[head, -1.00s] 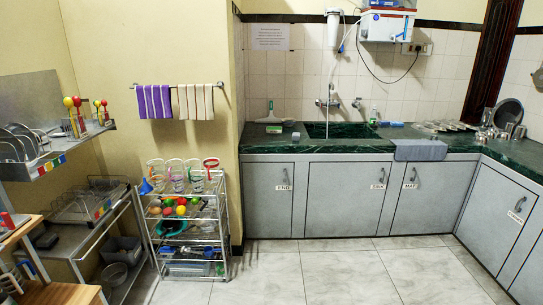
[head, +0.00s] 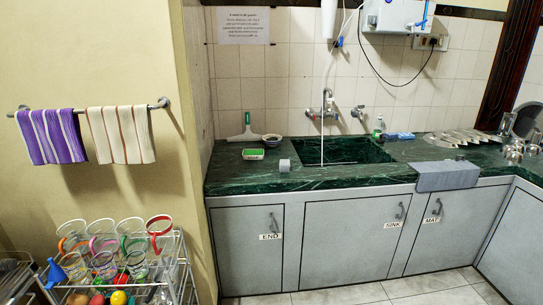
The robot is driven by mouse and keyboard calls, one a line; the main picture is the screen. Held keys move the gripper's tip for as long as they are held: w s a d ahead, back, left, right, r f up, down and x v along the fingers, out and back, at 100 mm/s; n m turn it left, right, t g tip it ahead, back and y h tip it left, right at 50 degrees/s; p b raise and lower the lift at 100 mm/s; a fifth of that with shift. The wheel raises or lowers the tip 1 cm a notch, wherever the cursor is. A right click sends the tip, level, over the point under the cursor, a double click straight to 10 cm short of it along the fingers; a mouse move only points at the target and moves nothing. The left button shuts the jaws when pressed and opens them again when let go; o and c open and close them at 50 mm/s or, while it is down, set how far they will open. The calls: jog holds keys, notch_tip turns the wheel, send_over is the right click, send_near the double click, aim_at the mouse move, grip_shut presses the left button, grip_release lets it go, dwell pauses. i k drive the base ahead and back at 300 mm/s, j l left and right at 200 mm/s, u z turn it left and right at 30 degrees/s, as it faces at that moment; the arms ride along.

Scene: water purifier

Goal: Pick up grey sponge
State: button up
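A small grey block (head: 284,165), which looks like the grey sponge, rests on the green marble counter (head: 225,180) near its front edge, just left of the sink (head: 350,152). Nothing touches it. A green-and-white item (head: 253,154) lies to its left, and a small dark bowl (head: 272,139) stands behind it. My gripper is not in view.
A grey mat (head: 447,175) hangs over the counter's front edge on the right. A rack of jugs and coloured items (head: 120,285) stands at the lower left beside the wall. The floor (head: 370,292) before the cabinets is clear where visible.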

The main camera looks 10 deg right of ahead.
aim_at(284, 165)
jog(key=i+u, duration=0.15)
jog(key=i, duration=0.3)
jog(key=i+l+u, duration=0.15)
jog(key=i, duration=0.35)
jog(key=i+l+u, duration=0.15)
jog(key=i, duration=0.3)
jog(key=i+l+u, duration=0.15)
jog(key=i, duration=0.3)
